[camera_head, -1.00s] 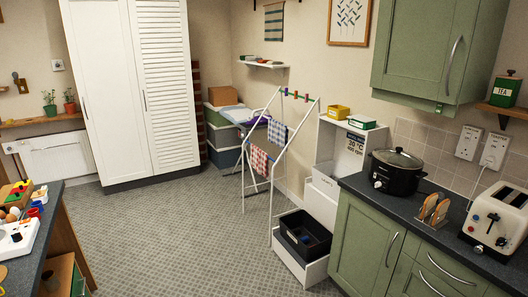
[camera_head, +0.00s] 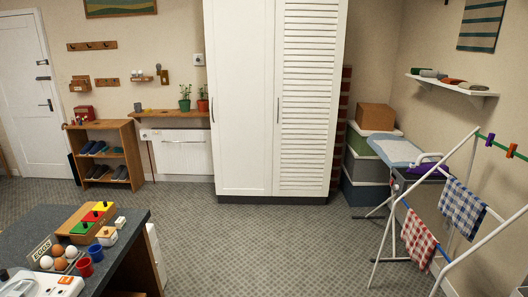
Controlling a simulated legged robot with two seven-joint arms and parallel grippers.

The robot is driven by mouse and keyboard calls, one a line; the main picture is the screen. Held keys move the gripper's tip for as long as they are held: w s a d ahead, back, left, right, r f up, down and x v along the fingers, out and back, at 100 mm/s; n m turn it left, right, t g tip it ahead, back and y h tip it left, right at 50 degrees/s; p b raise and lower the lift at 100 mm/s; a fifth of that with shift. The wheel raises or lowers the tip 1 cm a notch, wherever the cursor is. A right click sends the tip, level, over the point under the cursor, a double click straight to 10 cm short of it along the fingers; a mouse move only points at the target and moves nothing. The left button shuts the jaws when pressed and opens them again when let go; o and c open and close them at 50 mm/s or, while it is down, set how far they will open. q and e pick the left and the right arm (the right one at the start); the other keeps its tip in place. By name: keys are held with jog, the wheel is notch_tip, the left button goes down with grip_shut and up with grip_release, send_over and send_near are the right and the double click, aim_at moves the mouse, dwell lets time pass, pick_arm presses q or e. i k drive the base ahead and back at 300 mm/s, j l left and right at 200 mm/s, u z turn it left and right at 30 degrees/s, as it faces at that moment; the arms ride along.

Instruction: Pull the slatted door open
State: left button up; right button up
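The slatted door (camera_head: 307,110) is the right-hand door of a tall white cabinet against the far wall. It looks closed, flush beside the plain white door (camera_head: 240,110). Its dark vertical handle (camera_head: 278,110) is on its left edge, close to the plain door. The plain door has its own dark handle (camera_head: 212,109) on its left edge. The cabinet stands some way off across the floor. Neither of my grippers is in view.
Open grey floor (camera_head: 250,240) lies before the cabinet. A dark-topped counter (camera_head: 40,222) with eggs and cups is at the lower left. A drying rack (camera_head: 455,185) with checked cloths stands at the right, near stacked boxes (camera_head: 365,170). A shoe shelf (camera_head: 106,153) is far left.

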aim_at(310, 38)
jog(key=i, duration=2.7)
